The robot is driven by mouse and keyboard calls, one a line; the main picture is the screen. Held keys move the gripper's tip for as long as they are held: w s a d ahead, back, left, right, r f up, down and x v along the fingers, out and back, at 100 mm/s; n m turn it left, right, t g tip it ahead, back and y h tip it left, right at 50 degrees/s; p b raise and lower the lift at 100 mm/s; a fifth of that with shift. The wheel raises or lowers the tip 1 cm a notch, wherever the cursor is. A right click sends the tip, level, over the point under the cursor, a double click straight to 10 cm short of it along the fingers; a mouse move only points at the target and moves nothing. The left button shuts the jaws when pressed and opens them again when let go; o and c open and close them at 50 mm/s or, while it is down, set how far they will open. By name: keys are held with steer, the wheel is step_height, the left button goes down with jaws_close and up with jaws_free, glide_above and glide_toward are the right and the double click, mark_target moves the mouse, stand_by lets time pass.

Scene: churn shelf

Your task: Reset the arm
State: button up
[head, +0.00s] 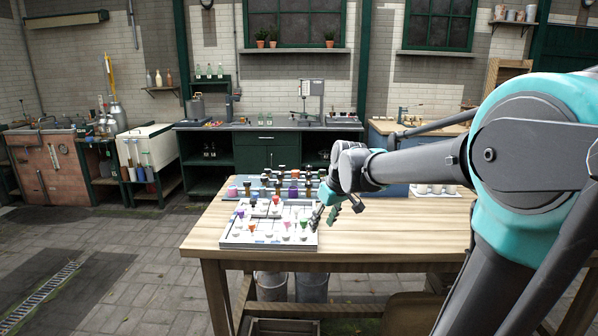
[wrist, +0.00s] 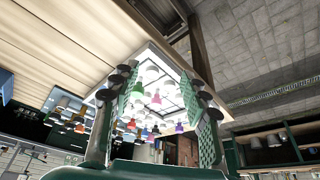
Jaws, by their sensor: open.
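My gripper (head: 335,212) is open and hangs above the wooden table (head: 400,235), at the right edge of a white tray (head: 242,240) in the head view. No object shows between its fingers. In the wrist view my gripper (wrist: 160,110) has its two green-padded fingers spread apart, with the tray's small coloured pieces seen beyond them. My arm reaches in from the right of the head view, bent and stretched out over the table.
The tray holds several small red, purple, green and orange pieces. Dark-topped bottles (head: 282,176) and a purple cup (head: 293,191) stand behind it. White cups (head: 436,189) stand at the back right. The table's front right is clear.

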steer(key=s+d+f+m+h, duration=0.1)
steer(key=s+d+f+m, duration=0.2)
steer(key=s+d+f, duration=0.3)
steer(key=s+d+f+m+h, duration=0.1)
steer(key=s+d+f+m, duration=0.2)
steer(key=s+d+f, duration=0.3)
steer(key=s+f, duration=0.5)
steer(key=s, duration=0.2)
steer(key=shift+s+f+m+t, duration=0.2)
steer(key=shift+s+m+t, duration=0.1)
steer(key=shift+m, duration=0.1)
